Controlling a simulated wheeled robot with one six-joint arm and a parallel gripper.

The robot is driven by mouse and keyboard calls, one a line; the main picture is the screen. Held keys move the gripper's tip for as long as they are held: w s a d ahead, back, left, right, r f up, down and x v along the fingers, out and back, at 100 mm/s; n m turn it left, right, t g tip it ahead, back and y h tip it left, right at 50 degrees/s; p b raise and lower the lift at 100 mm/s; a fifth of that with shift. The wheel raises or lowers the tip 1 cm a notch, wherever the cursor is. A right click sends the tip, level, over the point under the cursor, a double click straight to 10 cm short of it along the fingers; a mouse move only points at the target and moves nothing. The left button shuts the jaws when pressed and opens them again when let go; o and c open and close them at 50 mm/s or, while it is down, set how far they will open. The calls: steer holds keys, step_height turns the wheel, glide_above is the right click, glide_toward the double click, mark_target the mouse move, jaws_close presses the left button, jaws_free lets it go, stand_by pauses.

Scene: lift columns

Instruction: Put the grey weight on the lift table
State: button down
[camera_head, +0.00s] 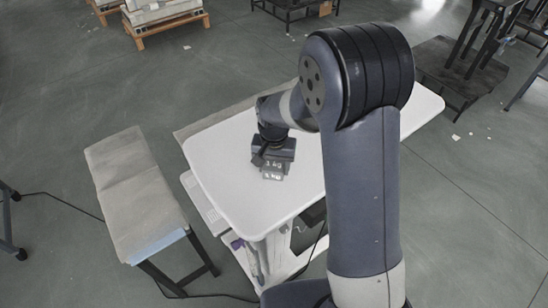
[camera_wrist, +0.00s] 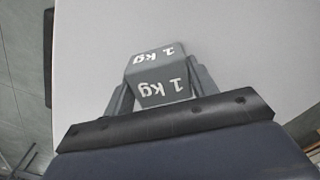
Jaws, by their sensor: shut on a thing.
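The grey weight (camera_wrist: 165,88), a block marked "1 kg" on two faces, is between the two fingers of my gripper (camera_wrist: 162,95) in the wrist view. The fingers are shut on its sides. In the head view the weight (camera_head: 272,174) shows just below my gripper (camera_head: 272,160), over the white table top (camera_head: 225,165). I cannot tell whether the weight touches the top or is just above it. My arm hides part of the top's right side.
A bench with a grey-beige cover (camera_head: 135,185) stands left of the white table. A cable (camera_head: 70,203) runs on the floor. Dark tables (camera_head: 450,70) and a wooden pallet stack (camera_head: 165,15) are at the back. The white top around the weight is bare.

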mark_target(274, 165)
steer(key=shift+f, duration=0.15)
steer(key=shift+f, duration=0.1)
steer(key=c, duration=0.5)
jaws_free()
step_height(274, 165, up, 12)
steer(key=shift+r, duration=0.2)
